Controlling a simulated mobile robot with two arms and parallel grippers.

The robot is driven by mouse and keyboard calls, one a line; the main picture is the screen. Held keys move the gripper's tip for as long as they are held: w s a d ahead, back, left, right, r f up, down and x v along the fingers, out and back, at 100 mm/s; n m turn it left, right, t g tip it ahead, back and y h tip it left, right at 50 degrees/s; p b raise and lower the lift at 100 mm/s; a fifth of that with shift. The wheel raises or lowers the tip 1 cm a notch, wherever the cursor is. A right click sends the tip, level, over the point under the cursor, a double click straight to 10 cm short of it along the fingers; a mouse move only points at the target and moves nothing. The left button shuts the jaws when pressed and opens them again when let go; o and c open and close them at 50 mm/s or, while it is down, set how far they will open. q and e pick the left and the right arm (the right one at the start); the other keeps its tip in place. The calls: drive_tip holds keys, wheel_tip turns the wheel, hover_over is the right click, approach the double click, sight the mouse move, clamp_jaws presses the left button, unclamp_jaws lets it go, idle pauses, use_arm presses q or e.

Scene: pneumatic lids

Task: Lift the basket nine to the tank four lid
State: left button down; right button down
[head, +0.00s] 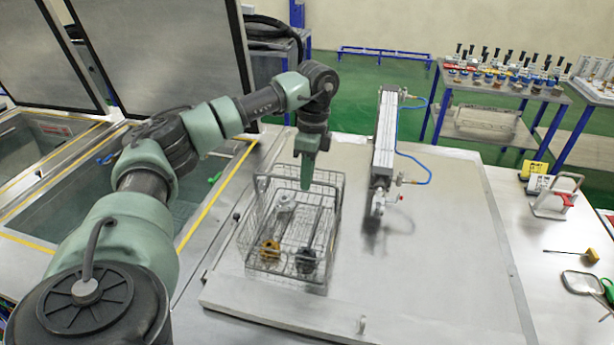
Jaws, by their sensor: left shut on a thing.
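A wire basket (334,232) with a raised handle (262,190) is at the middle of the head view. It holds metal parts, one with a yellow end and one with a dark end. My left gripper (308,184) points down and is shut on the basket at its upper handle. The basket is over a flat steel lid (440,270); I cannot tell whether it touches it. No number is readable on the basket or lid. My right gripper is not in view.
A pneumatic cylinder (385,135) with a blue hose stands on the lid, right of the basket. Open tanks (100,190) with raised lids (160,50) are at left. A rack table (500,85) stands behind right. Small tools lie at far right. The lid's right part is clear.

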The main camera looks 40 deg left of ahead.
use_arm(q)
drive_tip(key=shift+f+b, duration=0.35)
drive_tip(key=shift+f, duration=0.2)
drive_tip(key=shift+s+d+f, duration=0.1)
drive_tip(key=shift+f, duration=0.2)
idle(0.3)
drive_tip(key=shift+f+b, duration=0.3)
drive_tip(key=shift+f, duration=0.1)
idle(0.4)
drive_tip(key=c, duration=1.6)
unclamp_jaws()
drive_tip(key=shift+c, duration=0.2)
drive_tip(key=shift+o, duration=0.9)
